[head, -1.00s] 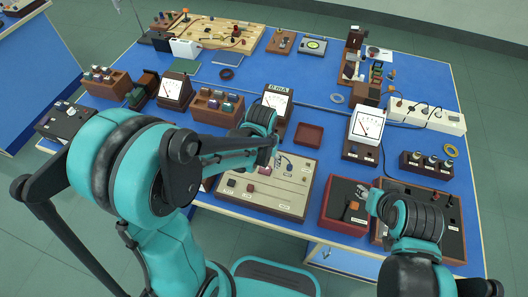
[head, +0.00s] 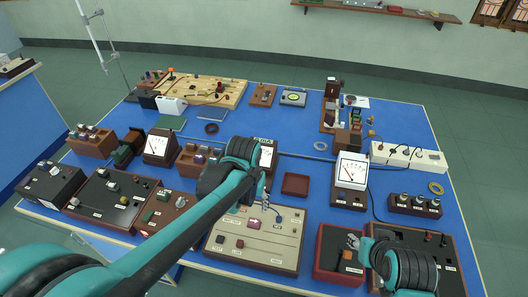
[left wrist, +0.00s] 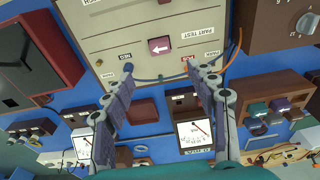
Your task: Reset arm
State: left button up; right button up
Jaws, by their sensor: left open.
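My left gripper (head: 266,199) hangs over the back edge of a cream control panel (head: 226,248) in the head view. In the left wrist view the two grey fingers of the left gripper (left wrist: 160,72) are spread apart with nothing between them. Beyond the fingertips the panel (left wrist: 110,45) shows a pink arrow button (left wrist: 159,46), and a blue and a red terminal. My right gripper (head: 353,242) is low at the right, over a red-lined box (head: 327,268); its fingers are too small to tell open from shut.
Analogue meters (head: 350,171) stand behind the panel on the blue bench (head: 285,155). An empty brown tray (head: 296,184) lies behind the panel. A white socket strip (head: 408,156) is at the right. Dark instrument boxes (head: 112,198) line the left front edge, beneath my left arm.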

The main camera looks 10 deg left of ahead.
pick_arm(q)
jog(key=s+a+r+t+b, duration=0.1)
jog(key=s+a+r+t, duration=0.2)
jog(key=s, duration=0.5)
jog(key=a+t, duration=0.1)
jog(key=t, duration=0.1)
jog(key=shift+s+a+t+b, duration=0.3)
jog(key=shift+s+t+b, duration=0.05)
jog(key=shift+s+t, duration=0.05)
